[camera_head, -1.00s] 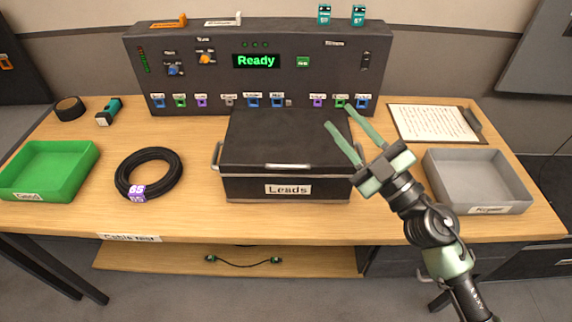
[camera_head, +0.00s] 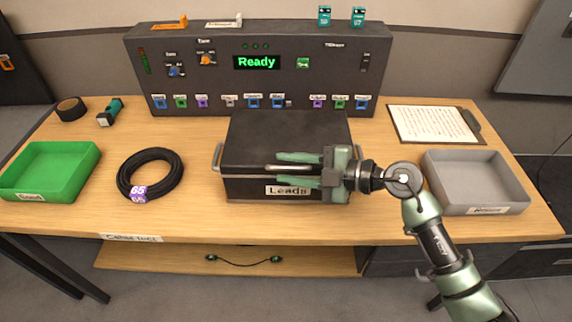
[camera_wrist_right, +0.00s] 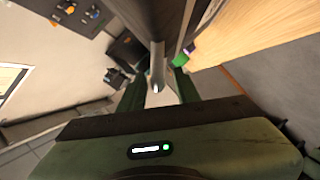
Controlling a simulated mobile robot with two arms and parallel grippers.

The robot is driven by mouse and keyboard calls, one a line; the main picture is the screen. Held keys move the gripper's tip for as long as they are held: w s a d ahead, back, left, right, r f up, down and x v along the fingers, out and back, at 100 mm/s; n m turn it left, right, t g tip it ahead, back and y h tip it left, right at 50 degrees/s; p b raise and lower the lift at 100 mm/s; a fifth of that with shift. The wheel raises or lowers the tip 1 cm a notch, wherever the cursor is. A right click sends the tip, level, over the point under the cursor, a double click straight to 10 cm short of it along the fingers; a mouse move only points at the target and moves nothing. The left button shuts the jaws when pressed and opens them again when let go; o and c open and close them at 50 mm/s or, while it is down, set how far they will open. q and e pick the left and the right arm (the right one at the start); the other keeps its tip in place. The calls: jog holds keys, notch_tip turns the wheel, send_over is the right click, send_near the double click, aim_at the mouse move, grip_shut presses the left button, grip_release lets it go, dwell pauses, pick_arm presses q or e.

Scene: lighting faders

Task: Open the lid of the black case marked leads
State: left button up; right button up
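The black case (camera_head: 235,188) marked Leads stands in the middle of the table. Its lid (camera_head: 285,130) is down. A pale bar handle (camera_head: 285,168) runs along the lid's front edge. My right gripper (camera_head: 277,170) is in front of the case with its fingers pointing left, one above and one below the handle. The fingers are apart. In the right wrist view a pale bar (camera_wrist_right: 157,65) shows between the open fingers; I cannot tell whether they touch it. The right end of the handle and part of the label are hidden by the gripper. My left gripper is not in view.
A control panel (camera_head: 215,85) reading Ready stands behind the case. A black cable coil (camera_head: 150,172) and a green tray (camera_head: 50,170) lie left. A grey tray (camera_head: 475,180) and a clipboard (camera_head: 432,123) are right. Bare table shows between coil and case.

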jog(key=shift+w+a+f, duration=0.1)
jog(key=shift+a+f, duration=0.05)
jog(key=shift+a, duration=0.25)
grip_shut()
dwell(1.2)
